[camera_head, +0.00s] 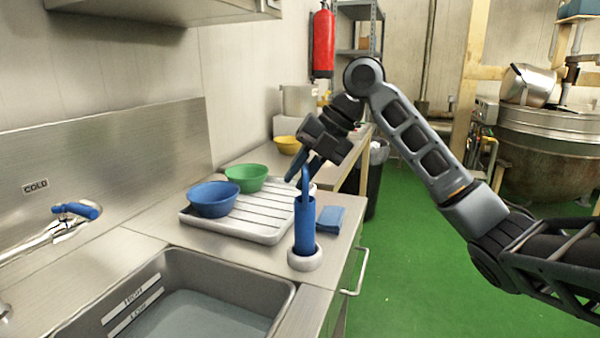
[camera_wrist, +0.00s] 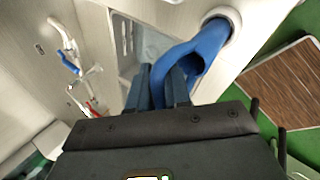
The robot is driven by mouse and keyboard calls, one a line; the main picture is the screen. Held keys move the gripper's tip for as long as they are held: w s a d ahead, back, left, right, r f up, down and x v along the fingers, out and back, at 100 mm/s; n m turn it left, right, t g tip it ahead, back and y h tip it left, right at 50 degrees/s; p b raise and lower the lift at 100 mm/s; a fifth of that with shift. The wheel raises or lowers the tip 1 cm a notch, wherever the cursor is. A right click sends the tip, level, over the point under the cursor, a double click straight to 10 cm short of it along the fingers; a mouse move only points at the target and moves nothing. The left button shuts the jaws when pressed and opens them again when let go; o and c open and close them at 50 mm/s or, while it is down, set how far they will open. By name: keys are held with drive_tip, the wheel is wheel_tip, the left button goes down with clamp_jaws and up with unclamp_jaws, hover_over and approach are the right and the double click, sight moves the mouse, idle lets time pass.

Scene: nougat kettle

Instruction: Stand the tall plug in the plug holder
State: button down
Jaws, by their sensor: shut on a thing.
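The tall plug (camera_head: 304,226) is a blue upright cylinder with a hooked handle at its top. Its lower end is at the white round plug holder (camera_head: 304,262) on the counter by the sink, and looks to be inside its ring; the depth is hidden. My gripper (camera_head: 302,171) comes down from the upper right and is shut on the handle. In the wrist view, my fingers (camera_wrist: 160,72) are beside the blue handle (camera_wrist: 203,42), and the white holder rim (camera_wrist: 232,17) shows behind the plug.
The sink (camera_head: 200,300) holds water at front left. A drainboard (camera_head: 262,232) carries a blue bowl (camera_head: 213,199) and a green bowl (camera_head: 246,178) just behind the plug. The faucet (camera_head: 55,230) is at far left.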

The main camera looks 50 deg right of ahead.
drive_tip(key=shift+f+b, duration=0.5)
drive_tip(key=shift+f, duration=0.05)
idle(0.4)
drive_tip(key=c, duration=1)
unclamp_jaws()
drive_tip(key=v, duration=0.7)
drive_tip(key=shift+s+r, duration=0.15)
drive_tip(key=shift+r, duration=0.2)
drive_tip(key=shift+d, duration=0.15)
